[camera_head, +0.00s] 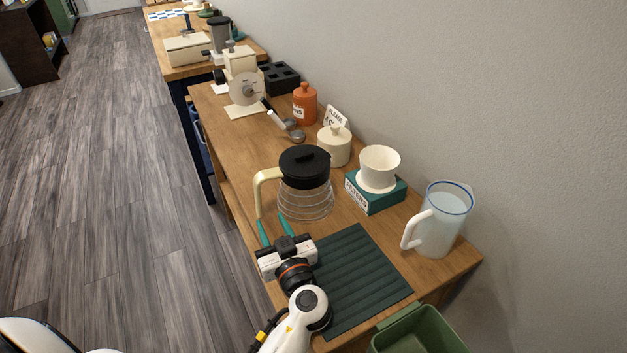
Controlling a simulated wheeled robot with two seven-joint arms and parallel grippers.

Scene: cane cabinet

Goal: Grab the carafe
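The carafe (305,197) stands upright on the wooden counter in the head view. It has a clear ribbed glass body, a black lid (304,164) and a cream handle (262,184) on its left side. My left gripper (273,222) is in front of it, with two teal fingers spread apart and pointing toward the handle side. Nothing shows between the fingers. The left fingertip appears close to the lower end of the handle; I cannot tell whether they touch. My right gripper is not in view.
A dark green ribbed mat (362,275) lies right of my gripper. A clear pitcher (443,222), a white dripper (378,168) on a teal filter box (384,197), a cream jar (334,148) and a scoop (290,130) are nearby. A green bin (415,335) is below.

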